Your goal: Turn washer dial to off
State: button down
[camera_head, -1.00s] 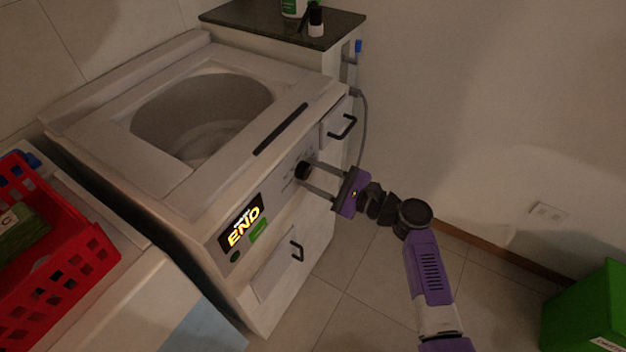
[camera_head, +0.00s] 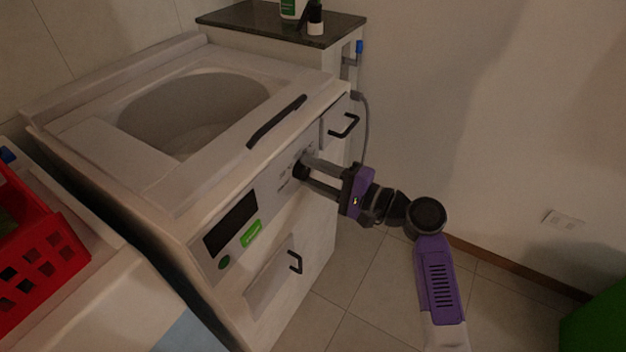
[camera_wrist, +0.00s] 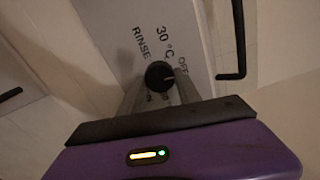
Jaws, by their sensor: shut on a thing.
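The washer (camera_head: 180,205) is a white top-opening machine with a round tub opening. Its black dial (camera_head: 299,171) sits on the front panel, near the panel's right end. My gripper (camera_head: 305,168) reaches the panel from the right, its fingers shut on the dial. In the wrist view the dial (camera_wrist: 159,75) shows between the fingertips (camera_wrist: 158,84), with a light pointer mark on its face. The labels RINSE, 30 °C and OFF show around it; the lower labels are partly hidden by the fingers. The washer's display (camera_head: 230,226) is dark.
A black drawer handle (camera_head: 343,126) is close to the right of the dial, and another handle (camera_head: 295,262) is below. A red basket (camera_head: 38,255) stands at left. A dark-topped counter (camera_head: 280,22) with bottles is behind. Open floor lies at right.

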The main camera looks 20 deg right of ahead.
jog(key=shift+f+n+b, duration=0.1)
jog(key=shift+n+b, duration=0.3)
jog(key=shift+n, duration=0.2)
jog(key=c, duration=0.8)
grip_release()
jog(key=shift+c, duration=0.2)
jog(key=v, duration=0.7)
jog(key=shift+s+d, duration=0.2)
jog(key=shift+s, duration=0.1)
